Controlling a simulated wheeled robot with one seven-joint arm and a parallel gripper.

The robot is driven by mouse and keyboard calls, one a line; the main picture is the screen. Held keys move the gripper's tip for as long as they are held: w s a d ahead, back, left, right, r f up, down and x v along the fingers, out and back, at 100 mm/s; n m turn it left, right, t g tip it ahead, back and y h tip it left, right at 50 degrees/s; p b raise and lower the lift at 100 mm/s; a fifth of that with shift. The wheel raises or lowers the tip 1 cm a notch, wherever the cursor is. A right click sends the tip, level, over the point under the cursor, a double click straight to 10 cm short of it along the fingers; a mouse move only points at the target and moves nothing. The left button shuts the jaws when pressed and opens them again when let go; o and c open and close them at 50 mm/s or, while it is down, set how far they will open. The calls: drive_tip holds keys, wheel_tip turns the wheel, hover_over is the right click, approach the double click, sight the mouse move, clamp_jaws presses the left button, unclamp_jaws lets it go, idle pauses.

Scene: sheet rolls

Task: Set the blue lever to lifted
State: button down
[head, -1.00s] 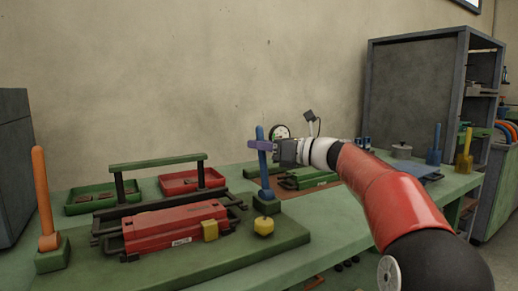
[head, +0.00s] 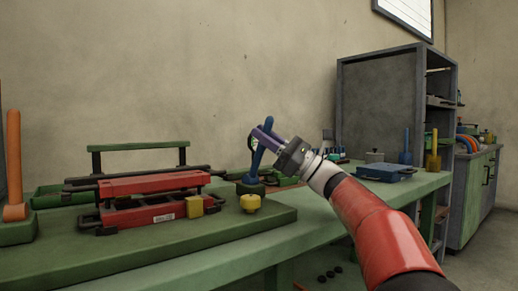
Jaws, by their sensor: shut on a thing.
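The blue lever (head: 256,162) stands on a small dark green block at the right end of the red machine (head: 155,184). It leans, with its top to the right of its foot. My gripper (head: 266,138), with purple fingers, is shut on the lever's upper part, reaching from the right. The fingers hide part of the lever. The machine's red upper part is apart from its red lower part, with a dark gap between them.
An orange lever (head: 14,165) stands at the left. A yellow knob (head: 250,203) and a yellow block (head: 194,206) are near the blue lever's foot. Another blue lever (head: 405,152) and a yellow lever (head: 433,155) stand farther right, by a grey cabinet (head: 380,100).

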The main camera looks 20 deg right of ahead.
drive_tip(key=shift+s+d+f+n+y+b, duration=0.1)
drive_tip(key=shift+s+f+n+y+b, duration=0.2)
drive_tip(key=shift+n+y+b, duration=0.15)
drive_tip(key=c, duration=1.4)
unclamp_jaws()
drive_tip(key=shift+r, duration=0.1)
drive_tip(key=shift+o, duration=0.2)
drive_tip(key=v, duration=0.8)
